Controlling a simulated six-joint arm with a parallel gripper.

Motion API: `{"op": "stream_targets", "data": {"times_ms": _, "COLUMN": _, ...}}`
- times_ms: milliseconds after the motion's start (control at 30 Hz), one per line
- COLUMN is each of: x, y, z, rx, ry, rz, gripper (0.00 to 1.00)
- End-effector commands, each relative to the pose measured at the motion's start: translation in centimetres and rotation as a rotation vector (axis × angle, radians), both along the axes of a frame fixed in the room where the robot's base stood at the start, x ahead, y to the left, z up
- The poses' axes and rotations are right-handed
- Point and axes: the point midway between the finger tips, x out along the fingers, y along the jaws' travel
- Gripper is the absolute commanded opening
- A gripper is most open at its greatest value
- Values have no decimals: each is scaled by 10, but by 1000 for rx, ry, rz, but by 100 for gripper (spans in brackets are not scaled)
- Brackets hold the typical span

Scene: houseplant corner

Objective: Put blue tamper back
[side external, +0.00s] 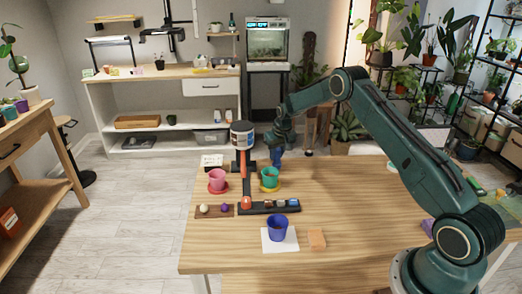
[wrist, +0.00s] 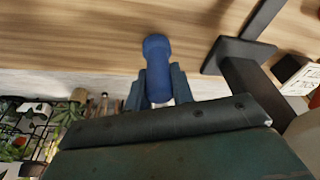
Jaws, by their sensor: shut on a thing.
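The blue tamper (wrist: 157,52) is between the two fingers of my gripper (wrist: 157,76) in the wrist view, its rounded end pointing away from the camera. In the side external view my gripper (side external: 278,146) is at the far edge of the wooden table, with the blue tamper (side external: 277,158) below it. My gripper is shut on the tamper. The tamper is behind the teal pot (side external: 269,174) as seen here. Whether its lower end touches the table is unclear. A black rack (side external: 256,209) with small items lies in front of the teal pot.
A black-and-orange stand (side external: 246,187) with a jar (side external: 242,134) on top rises left of the tamper.

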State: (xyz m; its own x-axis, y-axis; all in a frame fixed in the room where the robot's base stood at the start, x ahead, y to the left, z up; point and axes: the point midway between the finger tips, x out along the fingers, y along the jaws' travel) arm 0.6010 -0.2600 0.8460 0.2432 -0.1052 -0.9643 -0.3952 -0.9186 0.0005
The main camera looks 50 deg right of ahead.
Motion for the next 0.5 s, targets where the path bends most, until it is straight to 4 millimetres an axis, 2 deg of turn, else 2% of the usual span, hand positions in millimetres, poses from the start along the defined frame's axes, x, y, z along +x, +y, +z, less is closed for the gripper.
{"op": "stream_targets", "data": {"times_ms": 267, "x": 0, "y": 0, "z": -3, "rx": 0, "ry": 0, "rz": 0, "gripper": 1}}
{"op": "stream_targets", "data": {"times_ms": 300, "x": 0, "y": 0, "z": -2, "rx": 0, "ry": -1, "rz": 0, "gripper": 29}}
{"op": "stream_targets", "data": {"times_ms": 400, "x": 0, "y": 0, "z": -2, "rx": 0, "ry": 0, "rz": 0, "gripper": 45}}
{"op": "stream_targets", "data": {"times_ms": 500, "x": 0, "y": 0, "z": -2, "rx": 0, "ry": 0, "rz": 0, "gripper": 45}}
